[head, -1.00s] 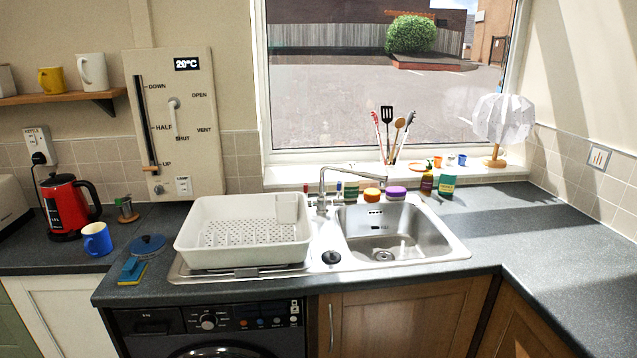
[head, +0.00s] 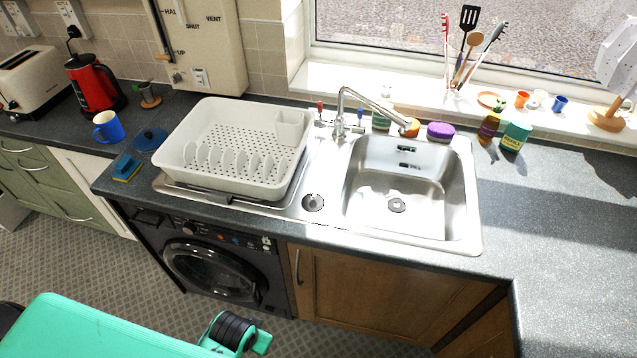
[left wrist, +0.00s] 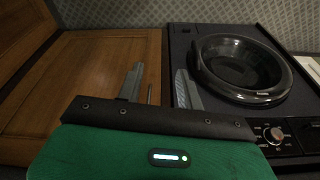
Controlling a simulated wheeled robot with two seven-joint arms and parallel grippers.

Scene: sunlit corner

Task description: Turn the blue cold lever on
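The silver mixer tap (head: 350,112) stands behind the sink, its spout reaching to the right over the basin. A red lever (head: 320,107) shows left of the spout. The blue lever (head: 361,115) is a small dark-blue tip right of the tap body; its exact angle is too small to tell. My left gripper (left wrist: 159,86) shows in the left wrist view, its two fingers apart with nothing held. It faces the cupboard and washing machine, away from the tap. The head view shows no gripper fingers. My right gripper is in neither view.
A white dish rack (head: 235,145) stands left of the sink (head: 400,190). Cleaning bottles (head: 515,135) and a purple-lidded pot (head: 440,130) stand behind the basin. The washing machine (head: 215,270) and wooden cupboard (head: 370,295) are below. The right worktop is mostly clear.

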